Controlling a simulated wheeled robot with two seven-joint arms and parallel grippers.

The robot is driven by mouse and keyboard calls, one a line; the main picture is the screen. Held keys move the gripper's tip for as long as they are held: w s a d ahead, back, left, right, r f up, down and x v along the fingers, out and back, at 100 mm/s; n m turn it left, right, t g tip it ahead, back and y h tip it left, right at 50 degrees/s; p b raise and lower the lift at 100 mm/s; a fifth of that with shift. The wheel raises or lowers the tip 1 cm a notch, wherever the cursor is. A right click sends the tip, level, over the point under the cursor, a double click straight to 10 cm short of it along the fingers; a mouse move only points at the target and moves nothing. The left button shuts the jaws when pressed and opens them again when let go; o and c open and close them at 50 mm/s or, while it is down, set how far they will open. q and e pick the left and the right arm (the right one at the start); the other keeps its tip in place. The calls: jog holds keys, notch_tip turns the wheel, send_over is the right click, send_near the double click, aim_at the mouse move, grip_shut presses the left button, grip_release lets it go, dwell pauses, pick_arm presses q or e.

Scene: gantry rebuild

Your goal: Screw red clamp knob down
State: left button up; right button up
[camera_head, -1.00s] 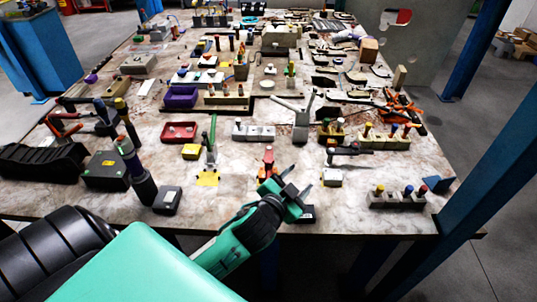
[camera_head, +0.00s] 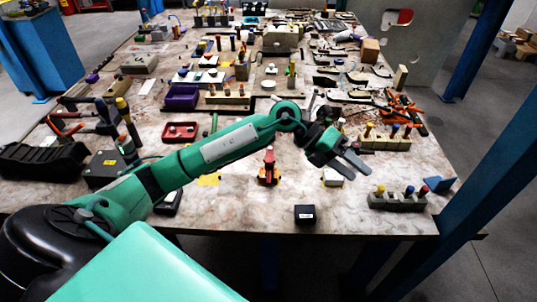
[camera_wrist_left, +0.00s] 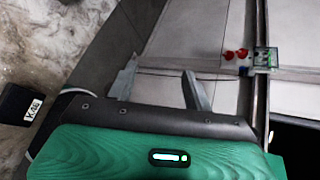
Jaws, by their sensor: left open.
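A small clamp with a red upright part and an orange-red base (camera_head: 268,167) stands near the table's front edge in the head view. Which part of it is the knob is too small to tell. My left gripper (camera_head: 358,167) is to the right of this clamp, apart from it, with its fingers pointing right and down. In the left wrist view, the left gripper (camera_wrist_left: 160,82) is open with nothing between its fingers. Two small red round pieces (camera_wrist_left: 236,54) show there beside a small board; whether they belong to the clamp I cannot tell. My right gripper is not in view.
A black labelled box (camera_head: 305,214) sits at the table's front edge. A grey block with coloured pegs (camera_head: 397,201) stands at the front right. A red tray (camera_head: 180,131) lies left, behind my arm. The table's back half is crowded; its front middle has some bare room.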

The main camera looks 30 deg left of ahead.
pick_arm(q)
jog(key=w+a+f+y, duration=0.25)
jog(key=a+y, duration=0.45)
jog(key=a, duration=0.6)
notch_tip(320, 180, up, 4)
jog(key=n+g+y, duration=0.1)
jog(key=n+y, duration=0.1)
jog(key=y, duration=0.4)
send_over(268, 159)
notch_tip(268, 159, down, 14)
jog(key=p, duration=0.3)
jog(key=shift+d+p, duration=0.1)
jog(key=shift+p, duration=0.3)
jog(key=c, duration=0.8)
jog(key=m+b, duration=0.1)
jog(key=b, duration=0.1)
jog(key=m+b, duration=0.1)
jog(key=shift+f+m+b, duration=0.2)
jog(key=shift+m+b, duration=0.1)
jog(key=shift+b, duration=0.1)
jog(key=shift+r+m+b, duration=0.1)
jog(key=shift+m+b, duration=0.4)
jog(key=shift+m, duration=0.1)
jog(key=shift+r, duration=0.15)
